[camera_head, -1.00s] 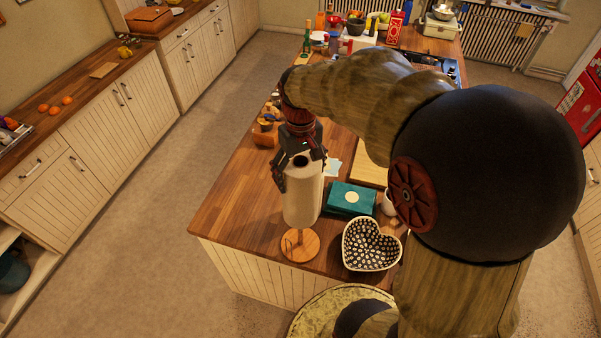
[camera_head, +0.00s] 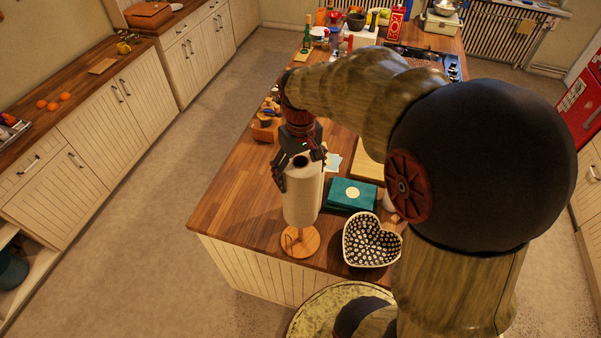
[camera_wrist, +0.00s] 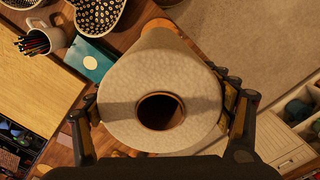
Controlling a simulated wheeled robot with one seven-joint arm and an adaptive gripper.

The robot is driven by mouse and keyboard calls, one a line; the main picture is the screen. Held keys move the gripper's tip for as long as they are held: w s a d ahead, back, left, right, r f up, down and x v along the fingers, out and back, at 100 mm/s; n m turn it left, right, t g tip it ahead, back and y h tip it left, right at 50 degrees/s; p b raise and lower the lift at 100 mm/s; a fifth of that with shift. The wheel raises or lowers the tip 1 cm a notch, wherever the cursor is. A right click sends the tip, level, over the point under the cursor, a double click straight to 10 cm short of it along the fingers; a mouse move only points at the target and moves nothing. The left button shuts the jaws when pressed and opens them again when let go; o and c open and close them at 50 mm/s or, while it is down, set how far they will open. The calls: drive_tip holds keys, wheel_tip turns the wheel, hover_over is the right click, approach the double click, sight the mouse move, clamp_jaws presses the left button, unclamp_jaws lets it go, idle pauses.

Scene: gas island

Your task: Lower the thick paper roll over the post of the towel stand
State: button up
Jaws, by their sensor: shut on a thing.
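The thick white paper roll (camera_head: 301,203) stands upright in my gripper (camera_head: 299,170), which is shut around its upper part. In the wrist view the roll (camera_wrist: 115,108) is seen from its top end, with a finger on each side of it and a dark core hole in the middle. My gripper (camera_wrist: 162,112) holds it there too. The round wooden base of the towel stand (camera_head: 312,243) lies on the counter below the roll. A short piece of the post shows between roll and base. The post's top is hidden, and I cannot tell whether it is inside the core.
A heart-shaped dotted bowl (camera_head: 389,252) stands right of the stand, with a teal box (camera_head: 366,195) behind it. A pencil mug (camera_wrist: 50,38) and a wooden board (camera_wrist: 38,90) are nearby. The wooden counter (camera_head: 235,208) is clear left of the stand, close to its front edge.

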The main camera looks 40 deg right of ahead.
drive_tip(key=shift+f, duration=0.1)
idle(0.3)
drive_tip(key=shift+f+b, duration=2.45)
drive_tip(key=shift+f, duration=1.4)
drive_tip(key=shift+f+b, duration=2.75)
drive_tip(key=shift+f, duration=1.65)
drive_tip(key=shift+f+b, duration=0.45)
drive_tip(key=shift+f, duration=0.4)
drive_tip(key=o, duration=1.8)
